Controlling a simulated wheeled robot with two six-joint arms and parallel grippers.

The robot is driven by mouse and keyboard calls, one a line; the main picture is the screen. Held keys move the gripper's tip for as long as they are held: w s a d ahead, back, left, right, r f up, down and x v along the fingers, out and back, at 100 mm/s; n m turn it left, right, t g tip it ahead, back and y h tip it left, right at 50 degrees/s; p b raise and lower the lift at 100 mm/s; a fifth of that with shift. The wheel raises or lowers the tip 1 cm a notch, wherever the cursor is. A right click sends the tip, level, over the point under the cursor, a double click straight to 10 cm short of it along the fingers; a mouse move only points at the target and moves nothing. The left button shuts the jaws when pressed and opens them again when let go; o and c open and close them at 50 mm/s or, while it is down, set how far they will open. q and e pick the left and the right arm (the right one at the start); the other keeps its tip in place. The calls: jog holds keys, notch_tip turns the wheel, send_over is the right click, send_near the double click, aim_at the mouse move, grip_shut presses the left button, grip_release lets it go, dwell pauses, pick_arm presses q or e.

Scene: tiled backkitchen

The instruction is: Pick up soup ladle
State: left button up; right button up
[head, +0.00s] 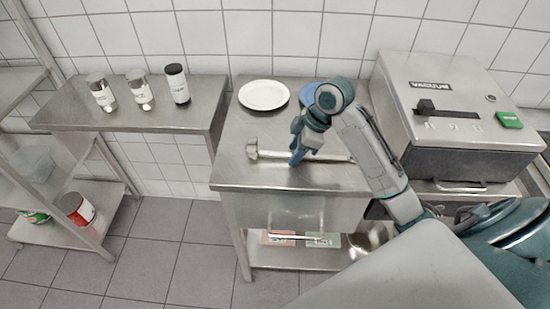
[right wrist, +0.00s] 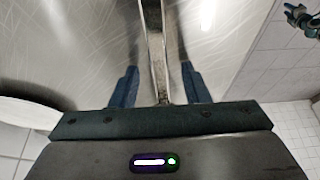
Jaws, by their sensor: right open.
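A long thin metal utensil lies across the steel table (head: 232,172); I take it for the soup ladle (head: 252,150). Its left end has a small blocky piece, and its handle runs right, partly hidden behind my right arm. I cannot make out a bowl on it. My right gripper (head: 298,158) is open and low over the handle. In the right wrist view, the handle (right wrist: 155,50) runs between the two blue fingers of the gripper (right wrist: 158,84), with a gap on each side. My left gripper is not seen in the head view.
A white plate (head: 264,95) lies behind the utensil, and a blue plate (head: 309,94) is partly covered by my arm. A vacuum machine (head: 450,110) stands right. Three canisters (head: 140,90) stand on the left table. The lower shelf (head: 262,256) holds red and green items.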

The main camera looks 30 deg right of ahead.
jog(key=c, duration=0.9)
grip_shut()
jog(key=shift+r, duration=0.1)
